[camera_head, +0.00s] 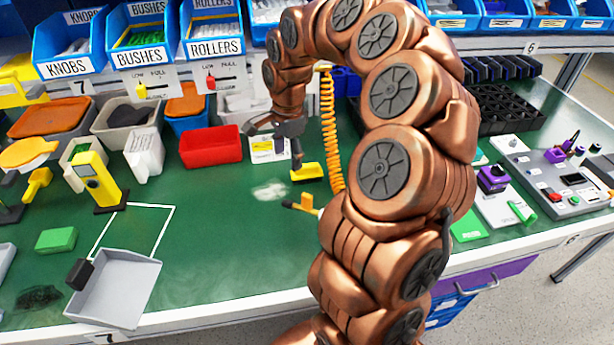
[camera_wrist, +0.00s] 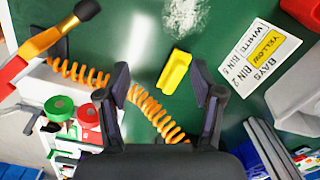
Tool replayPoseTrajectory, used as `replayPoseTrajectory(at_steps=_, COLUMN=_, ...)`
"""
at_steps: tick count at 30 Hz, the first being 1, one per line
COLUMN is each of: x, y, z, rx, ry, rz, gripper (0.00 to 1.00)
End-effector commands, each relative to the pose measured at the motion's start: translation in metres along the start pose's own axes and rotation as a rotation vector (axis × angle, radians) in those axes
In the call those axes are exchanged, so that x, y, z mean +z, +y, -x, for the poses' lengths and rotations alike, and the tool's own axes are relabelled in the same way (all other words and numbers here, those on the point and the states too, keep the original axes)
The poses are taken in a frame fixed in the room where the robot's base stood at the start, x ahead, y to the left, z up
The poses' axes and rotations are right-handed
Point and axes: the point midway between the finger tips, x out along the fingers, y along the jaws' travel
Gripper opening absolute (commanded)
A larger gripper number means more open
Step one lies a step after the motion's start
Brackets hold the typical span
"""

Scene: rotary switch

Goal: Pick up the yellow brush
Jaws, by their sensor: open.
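The yellow brush (camera_head: 308,172) lies on the green bench top, seen as a small yellow block near the middle of the head view. In the wrist view the brush (camera_wrist: 176,72) lies between my fingers, nearer the right one, with no clear contact. My gripper (camera_head: 291,138) hangs pointing down just above the brush; its open fingers (camera_wrist: 159,72) show on both sides in the wrist view. I cannot tell how far the fingertips are above the bench. Part of the brush may be hidden behind a finger in the head view.
An orange coiled hose (camera_head: 331,130) hangs close beside my gripper, with an orange-yellow tool (camera_head: 302,204) near its lower end. A label card (camera_head: 268,149) and red bin (camera_head: 211,146) are left of the gripper.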

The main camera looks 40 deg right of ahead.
Motion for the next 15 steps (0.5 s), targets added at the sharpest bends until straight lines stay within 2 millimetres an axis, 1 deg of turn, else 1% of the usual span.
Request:
replayPoseTrajectory(at_steps=1, x=-0.017, y=-0.007, z=-0.013, rx=0.003, ry=0.004, rz=-0.088, gripper=0.67)
replayPoseTrajectory(at_steps=3, x=-0.037, y=-0.013, z=-0.024, rx=0.003, ry=0.012, rz=-0.202, gripper=0.67)
replayPoseTrajectory(at_steps=6, x=-0.059, y=-0.016, z=-0.036, rx=0.007, ry=0.024, rz=-0.323, gripper=0.67)
replayPoseTrajectory(at_steps=10, x=-0.076, y=-0.018, z=-0.045, rx=0.007, ry=0.033, rz=-0.410, gripper=0.67)
replayPoseTrajectory(at_steps=15, x=-0.079, y=-0.017, z=-0.057, rx=0.011, ry=0.036, rz=-0.431, gripper=0.67)
